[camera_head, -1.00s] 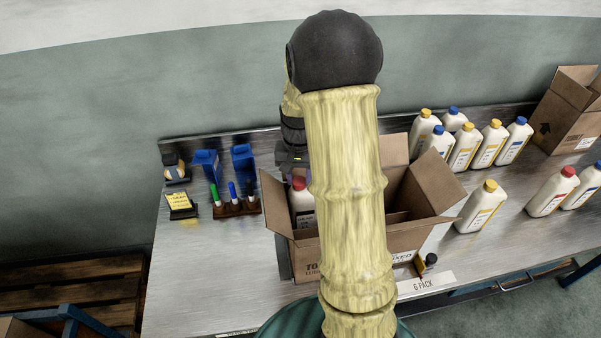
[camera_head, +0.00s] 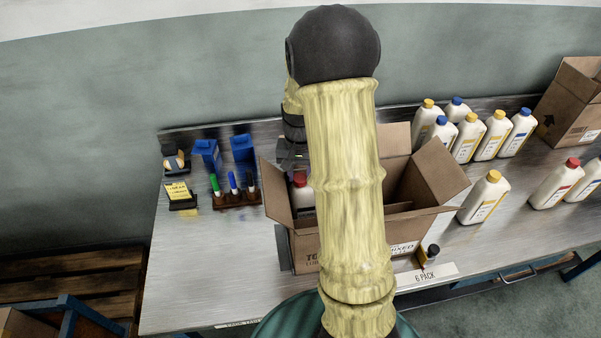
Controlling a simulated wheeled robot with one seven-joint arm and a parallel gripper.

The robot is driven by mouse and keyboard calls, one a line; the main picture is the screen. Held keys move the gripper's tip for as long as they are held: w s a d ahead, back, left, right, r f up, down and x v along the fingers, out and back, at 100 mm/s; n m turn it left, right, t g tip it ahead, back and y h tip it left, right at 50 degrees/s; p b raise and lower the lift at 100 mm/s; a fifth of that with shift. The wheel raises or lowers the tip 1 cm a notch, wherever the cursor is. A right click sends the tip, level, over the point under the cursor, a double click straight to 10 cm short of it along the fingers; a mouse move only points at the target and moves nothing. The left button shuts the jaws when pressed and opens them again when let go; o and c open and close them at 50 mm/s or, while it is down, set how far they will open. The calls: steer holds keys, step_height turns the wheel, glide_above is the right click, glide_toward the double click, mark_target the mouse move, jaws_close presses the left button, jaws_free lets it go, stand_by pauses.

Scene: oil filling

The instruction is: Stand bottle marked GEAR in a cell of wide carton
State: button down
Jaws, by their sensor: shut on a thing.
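A white bottle with a red cap (camera_head: 300,180) is at the left end of the open cardboard carton (camera_head: 304,246), upright as far as I can see. Its lower part is behind the carton's front wall and its label is too small to read, so I cannot confirm GEAR. My gripper (camera_head: 292,160) is directly above the cap, with the fingers largely hidden by my arm. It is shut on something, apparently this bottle. My arm also covers the carton's middle. A divider shows inside the right part; whether the bottle touches the carton floor cannot be seen.
Several yellow- and blue-capped bottles (camera_head: 468,137) stand at the back right. Another red-capped bottle (camera_head: 557,186) stands at the far right. A second carton (camera_head: 572,105) is behind it. Markers in a holder (camera_head: 237,199) and blue bins (camera_head: 207,153) are left of the carton.

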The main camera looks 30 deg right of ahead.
steer(key=shift+f+b, duration=1.05)
steer(key=shift+f, duration=0.65)
steer(key=c, duration=0.9)
jaws_free()
steer(key=shift+w+r, duration=0.15)
steer(key=shift+r, duration=0.3)
step_height(320, 180, up, 17)
steer(key=b, duration=0.1)
steer(key=shift+f+b, duration=0.2)
steer(key=shift+b, duration=0.15)
